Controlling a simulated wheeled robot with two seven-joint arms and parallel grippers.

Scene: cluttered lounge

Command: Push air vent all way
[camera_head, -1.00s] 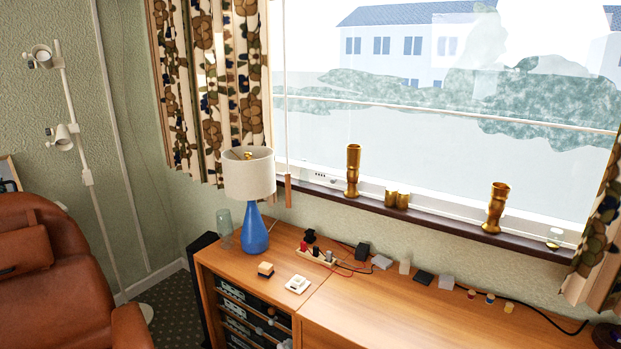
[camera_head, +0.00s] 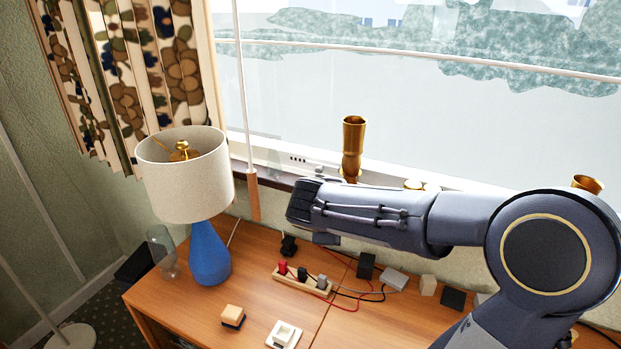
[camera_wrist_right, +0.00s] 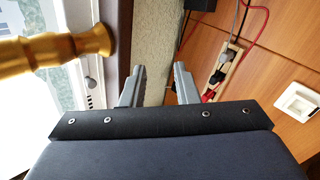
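The air vent (camera_head: 298,160) is a white strip with small dark slots along the bottom of the window frame, left of a tall brass vase. In the right wrist view the vent (camera_wrist_right: 89,101) lies at the left, with a small round grey knob on it. My right gripper (camera_wrist_right: 159,68) has its two fingers apart with nothing between them, to the right of the vent and not touching it. In the head view my right arm reaches in from the right and its gripper end (camera_head: 303,205) is in front of the dark sill, below the vent. My left gripper is not in view.
A brass vase (camera_head: 352,146) stands on the sill close to my right wrist. A blue lamp (camera_head: 210,252) with a white shade and a hanging blind rod (camera_head: 243,90) are to the left. A power strip (camera_head: 304,280) with cables lies on the wooden cabinet below.

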